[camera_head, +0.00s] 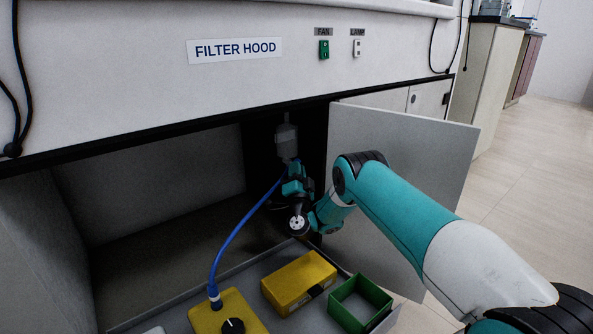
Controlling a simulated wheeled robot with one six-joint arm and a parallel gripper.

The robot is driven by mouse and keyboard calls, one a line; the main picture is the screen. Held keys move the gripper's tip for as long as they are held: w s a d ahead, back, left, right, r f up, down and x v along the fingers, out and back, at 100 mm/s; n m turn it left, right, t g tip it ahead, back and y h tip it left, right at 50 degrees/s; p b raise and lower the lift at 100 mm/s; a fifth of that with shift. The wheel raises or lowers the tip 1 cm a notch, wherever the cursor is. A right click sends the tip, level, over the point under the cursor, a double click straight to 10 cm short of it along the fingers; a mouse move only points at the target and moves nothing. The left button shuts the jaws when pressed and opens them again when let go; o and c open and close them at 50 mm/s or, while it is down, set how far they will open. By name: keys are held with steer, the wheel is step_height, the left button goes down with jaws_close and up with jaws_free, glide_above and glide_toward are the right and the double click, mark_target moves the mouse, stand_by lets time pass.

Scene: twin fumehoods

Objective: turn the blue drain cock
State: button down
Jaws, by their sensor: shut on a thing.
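A grey trap-like body (287,140) hangs on a pipe inside the open cabinet under the hood. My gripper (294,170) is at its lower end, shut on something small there. This is where the blue drain cock would sit, but the jaws and wrist cover it, so its handle and angle cannot be made out. A blue hose (240,229) runs from beside my gripper down to a yellow box with a black knob (228,313).
The open grey door (405,150) stands close behind and right of my arm. The cabinet's left side is clear.

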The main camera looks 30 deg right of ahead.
steer(key=c, duration=1.2)
jaws_free()
steer(key=p+v, duration=0.6)
steer(key=p, duration=0.2)
steer(key=shift+a+r, duration=0.1)
steer(key=p+v, duration=1.1)
steer(key=shift+f, duration=0.35)
steer(key=shift+s, duration=0.1)
